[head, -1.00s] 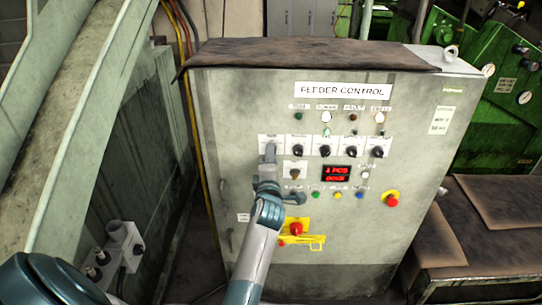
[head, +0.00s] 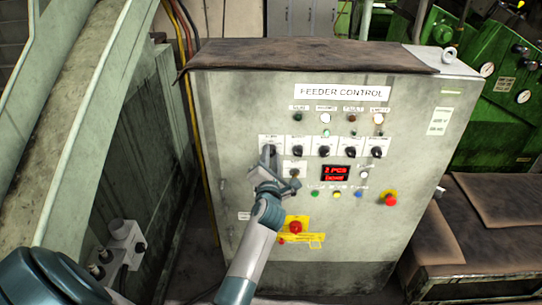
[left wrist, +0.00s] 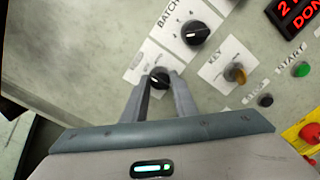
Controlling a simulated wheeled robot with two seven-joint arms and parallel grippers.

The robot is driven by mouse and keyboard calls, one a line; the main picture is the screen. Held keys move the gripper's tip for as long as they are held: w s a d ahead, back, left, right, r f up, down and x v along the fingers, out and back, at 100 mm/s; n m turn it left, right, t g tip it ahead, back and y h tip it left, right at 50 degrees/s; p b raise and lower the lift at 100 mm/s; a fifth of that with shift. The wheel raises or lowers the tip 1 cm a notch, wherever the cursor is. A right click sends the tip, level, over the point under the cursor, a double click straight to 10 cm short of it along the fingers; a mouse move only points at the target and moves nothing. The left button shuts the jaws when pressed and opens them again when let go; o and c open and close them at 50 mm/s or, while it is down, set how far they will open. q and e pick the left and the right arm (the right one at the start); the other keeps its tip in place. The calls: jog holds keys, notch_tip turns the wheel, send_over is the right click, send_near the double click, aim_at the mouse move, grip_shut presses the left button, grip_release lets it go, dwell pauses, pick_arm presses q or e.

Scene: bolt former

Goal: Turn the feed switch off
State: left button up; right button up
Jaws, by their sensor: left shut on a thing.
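The feeder control cabinet (head: 225,130) stands upright with a row of black rotary switches in white plates across its front. My left gripper (head: 269,155) is at the leftmost switch of that row, partly covering its plate. In the left wrist view my left gripper (left wrist: 162,86) has its two fingers on either side of that black knob (left wrist: 159,78), shut on it. The knob's label is too small to read for certain. A second switch (left wrist: 194,33), labelled BATCH, is beside it. My right gripper is out of view.
A red display (head: 335,173) reads 2 PCS, DONE. A key switch (left wrist: 235,73) sits near the gripped knob. Below are small push buttons and a red emergency button (head: 390,199). A red handle on a yellow plate (head: 295,228) is near my arm.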

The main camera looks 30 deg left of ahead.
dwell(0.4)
pick_arm(q)
jog(key=o, duration=1)
jog(key=shift+o, duration=0.2)
jog(key=shift+v, duration=0.75)
jog(key=b+v, duration=0.4)
jog(key=v, duration=1.2)
jog(key=shift+b, duration=0.35)
